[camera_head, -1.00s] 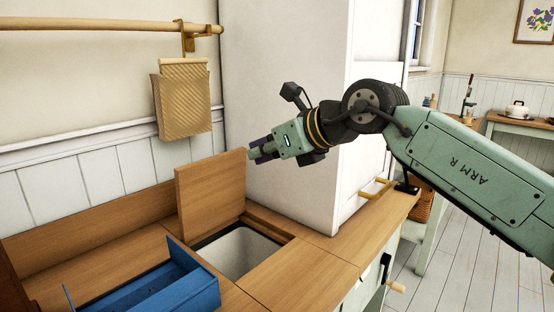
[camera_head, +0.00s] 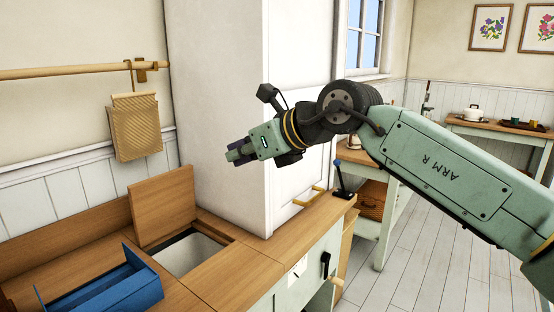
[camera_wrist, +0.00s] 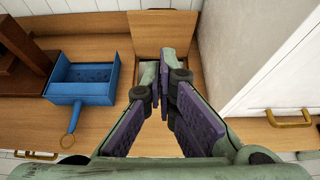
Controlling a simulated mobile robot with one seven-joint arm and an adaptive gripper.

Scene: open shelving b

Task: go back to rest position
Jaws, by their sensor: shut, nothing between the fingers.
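My gripper (camera_head: 237,154) is shut and empty. It is in the air above the wooden counter, in front of the tall white cabinet, and points left in the head view. In the wrist view its closed fingers (camera_wrist: 163,85) hang over the counter opening and partly hide it. My arm reaches in from the right side of the head view.
A wooden lid (camera_head: 163,206) stands open behind a white-lined bin (camera_head: 196,254) in the counter (camera_head: 240,275). A blue tray (camera_head: 110,290) sits left of it. The tall white cabinet (camera_head: 225,120) rises close to my gripper. Open floor (camera_head: 400,255) lies at right.

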